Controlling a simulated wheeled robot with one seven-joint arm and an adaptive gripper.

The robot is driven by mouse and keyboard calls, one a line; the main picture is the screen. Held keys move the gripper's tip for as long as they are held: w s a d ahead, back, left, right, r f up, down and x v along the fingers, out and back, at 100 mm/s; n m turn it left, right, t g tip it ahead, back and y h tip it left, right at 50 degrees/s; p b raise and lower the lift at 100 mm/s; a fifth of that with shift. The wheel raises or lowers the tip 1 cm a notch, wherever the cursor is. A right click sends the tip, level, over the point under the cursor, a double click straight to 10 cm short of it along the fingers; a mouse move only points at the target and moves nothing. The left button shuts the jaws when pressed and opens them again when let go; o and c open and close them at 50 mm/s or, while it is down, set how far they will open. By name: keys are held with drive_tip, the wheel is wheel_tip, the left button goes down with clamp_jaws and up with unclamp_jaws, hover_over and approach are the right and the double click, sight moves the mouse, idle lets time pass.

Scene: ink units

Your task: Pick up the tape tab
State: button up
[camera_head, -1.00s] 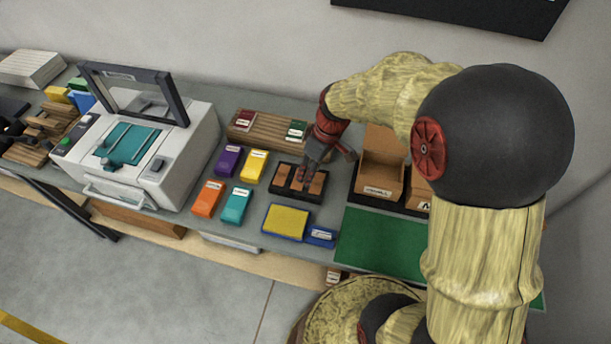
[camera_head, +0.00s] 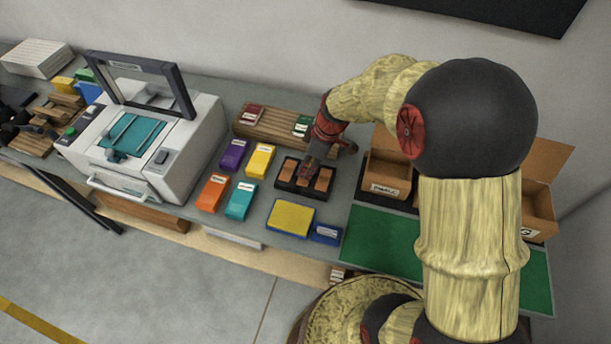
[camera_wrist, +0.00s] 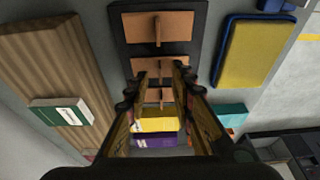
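Several flat orange-brown tape tabs lie in a row in a dark tray (camera_head: 283,188), each with a small upright fin. In the wrist view, the nearest-to-top tab (camera_wrist: 178,27) is clear of the fingers. The middle tab (camera_wrist: 146,66) and a further tab (camera_wrist: 168,97) show between and beyond the fingers in that view. My gripper (camera_wrist: 156,78) is open, its two dark fingers apart with nothing held between them. In the head view, my gripper (camera_head: 309,172) is over the tray. I cannot tell whether the fingertips touch a tab.
A wooden rack (camera_head: 268,124) stands behind the tray. Purple, yellow, orange and teal packs (camera_head: 240,200) lie to the left. A yellow pad (camera_head: 290,218) is in front. Cardboard boxes (camera_head: 388,178) and a green mat (camera_head: 376,236) are to the right. A white machine (camera_head: 185,160) stands farther left.

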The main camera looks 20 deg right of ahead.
drive_tip(key=shift+w+a+f, duration=0.1)
drive_tip(key=shift+a+f, duration=0.05)
drive_tip(key=shift+f, duration=0.45)
drive_tip(key=shift+c, duration=0.7)
drive_tip(key=c, duration=0.4)
clamp_jaws()
drive_tip(key=shift+r, duration=0.15)
drive_tip(key=shift+r, duration=0.6)
drive_tip(key=s+r+p, duration=0.4)
drive_tip(key=s+r, duration=0.7)
drive_tip(key=s, duration=0.3)
drive_tip(key=shift+a+r, duration=0.15)
drive_tip(key=shift+r, duration=0.15)
